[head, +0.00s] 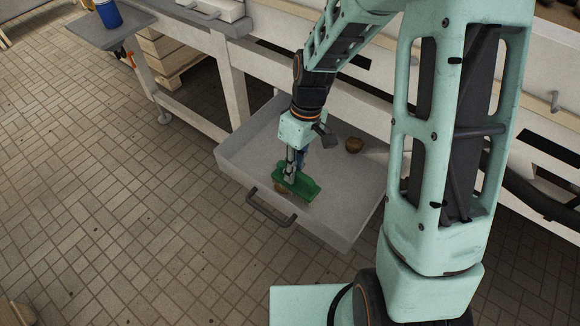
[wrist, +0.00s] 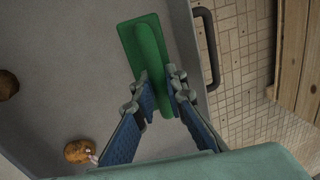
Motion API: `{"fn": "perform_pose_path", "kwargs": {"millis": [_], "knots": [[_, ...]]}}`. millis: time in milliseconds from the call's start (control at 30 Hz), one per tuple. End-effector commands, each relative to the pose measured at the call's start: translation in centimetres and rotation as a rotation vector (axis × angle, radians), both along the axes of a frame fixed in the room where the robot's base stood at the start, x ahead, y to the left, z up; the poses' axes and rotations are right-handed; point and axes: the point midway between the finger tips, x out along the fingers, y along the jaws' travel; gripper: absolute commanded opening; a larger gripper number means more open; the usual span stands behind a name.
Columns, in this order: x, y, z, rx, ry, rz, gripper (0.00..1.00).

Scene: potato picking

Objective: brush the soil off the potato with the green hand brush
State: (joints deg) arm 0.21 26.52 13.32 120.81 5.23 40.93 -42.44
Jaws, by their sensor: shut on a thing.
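My gripper (head: 290,172) is shut on the green hand brush (head: 299,187), low over the front part of the open drawer, with tan bristles underneath. In the wrist view my gripper (wrist: 160,95) pinches the brush handle, and the brush's flat green back (wrist: 128,45) lies beyond the fingertips. An orange-brown potato (wrist: 80,151) with a pale spot lies on the drawer floor, left of the fingers in the wrist view, apart from the brush. A darker brown rounded thing (wrist: 7,85) is cut off at the left edge. The head view shows one brown rounded lump (head: 353,145) toward the drawer's back right.
The grey drawer (head: 235,160) stands open under the white bench, with raised walls and a dark front handle (head: 270,208). Much of its floor is bare. A blue container (head: 109,13) stands on a side shelf (head: 110,35). Tiled floor (head: 120,190) is clear to the left.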

Motion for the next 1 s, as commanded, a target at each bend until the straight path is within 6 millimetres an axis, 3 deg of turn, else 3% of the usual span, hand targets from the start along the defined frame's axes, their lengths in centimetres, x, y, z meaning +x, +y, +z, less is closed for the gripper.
{"fn": "perform_pose_path", "kwargs": {"millis": [467,1000], "knots": [[-1.4,-1.6,0.1,0.0,0.003,-0.001,0.0],[0.0,0.1,0.0,0.0,0.001,0.001,0.0]]}}
